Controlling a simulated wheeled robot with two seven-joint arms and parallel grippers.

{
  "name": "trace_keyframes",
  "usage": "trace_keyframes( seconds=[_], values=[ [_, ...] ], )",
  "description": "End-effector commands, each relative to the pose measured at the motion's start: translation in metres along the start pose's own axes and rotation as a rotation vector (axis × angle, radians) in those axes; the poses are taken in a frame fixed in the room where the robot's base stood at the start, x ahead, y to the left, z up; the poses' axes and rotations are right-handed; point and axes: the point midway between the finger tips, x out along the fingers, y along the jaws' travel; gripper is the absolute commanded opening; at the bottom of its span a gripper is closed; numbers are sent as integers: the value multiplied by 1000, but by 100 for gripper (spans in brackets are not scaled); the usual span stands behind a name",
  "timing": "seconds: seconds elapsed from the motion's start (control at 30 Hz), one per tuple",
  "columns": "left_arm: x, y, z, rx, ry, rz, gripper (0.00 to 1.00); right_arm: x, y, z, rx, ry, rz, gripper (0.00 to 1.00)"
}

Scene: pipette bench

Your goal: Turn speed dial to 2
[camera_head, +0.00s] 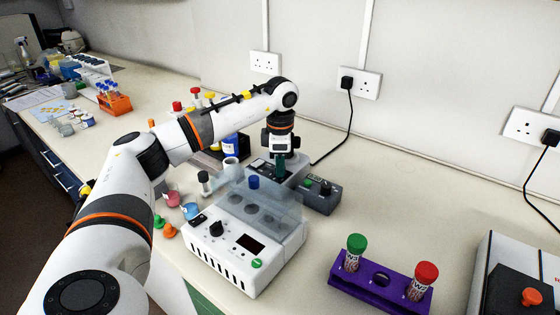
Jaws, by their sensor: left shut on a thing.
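My left gripper (281,172) points down over a grey device (262,168) behind the white machine. It is shut on a small dark thing at its tips; the thing is too small and covered to tell whether it is a dial. A dark control box (320,196) with a green button and a black knob (325,187) stands just right of the gripper. The white machine (222,262) has another black knob (216,228) on its front, apart from the gripper. No dial numbers can be read. My right gripper is not in view.
A clear lid (285,208) rises from the white machine. A purple rack (375,292) with capped tubes stands at front right, near a white device (487,265). Small bottles (191,211) crowd left of the machine. The bench right of the control box is clear.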

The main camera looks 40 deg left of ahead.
Motion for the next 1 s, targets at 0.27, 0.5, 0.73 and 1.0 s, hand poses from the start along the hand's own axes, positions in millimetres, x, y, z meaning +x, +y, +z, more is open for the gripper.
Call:
trace_keyframes(
  seconds=[0.27, 0.5, 0.73, 1.0],
  values=[
    [-2, 0, -1, -234, -12, 1, 4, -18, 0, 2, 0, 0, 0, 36],
    [-2, -1, -1, -444, -22, -1, 4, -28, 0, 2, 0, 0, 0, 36],
    [-2, -1, -1, -603, -29, -1, 4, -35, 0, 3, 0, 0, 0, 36],
    [-2, -1, -2, -711, -33, -2, 4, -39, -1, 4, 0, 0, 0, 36]
  ],
)
